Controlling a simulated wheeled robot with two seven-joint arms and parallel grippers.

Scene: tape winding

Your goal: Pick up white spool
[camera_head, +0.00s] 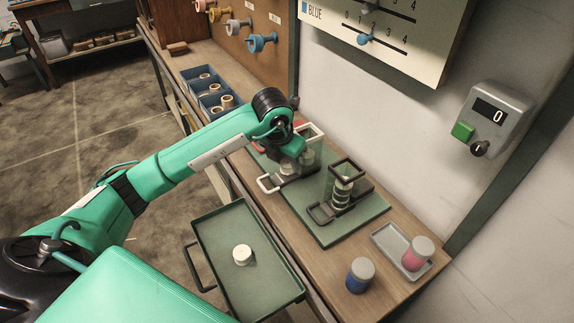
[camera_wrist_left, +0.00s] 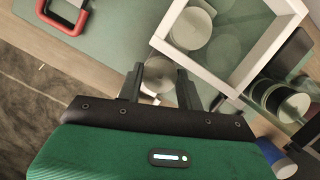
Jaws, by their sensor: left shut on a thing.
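My left gripper (camera_head: 289,160) reaches down at the white-framed holder (camera_head: 313,131) on the bench. In the left wrist view, the gripper (camera_wrist_left: 158,88) has its two dark fingers on either side of a pale round white spool (camera_wrist_left: 159,73), just outside the white frame (camera_wrist_left: 235,84). In the head view the wrist hides this spool. More pale spools (camera_wrist_left: 190,28) stand inside the white frame. Another white spool (camera_head: 242,255) lies alone on the green tray (camera_head: 218,232). My right gripper is not in view.
A black-framed holder (camera_head: 346,163) with stacked spools stands right of the white one on a green mat (camera_head: 330,236). A red handle (camera_wrist_left: 66,17) is on the other side.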

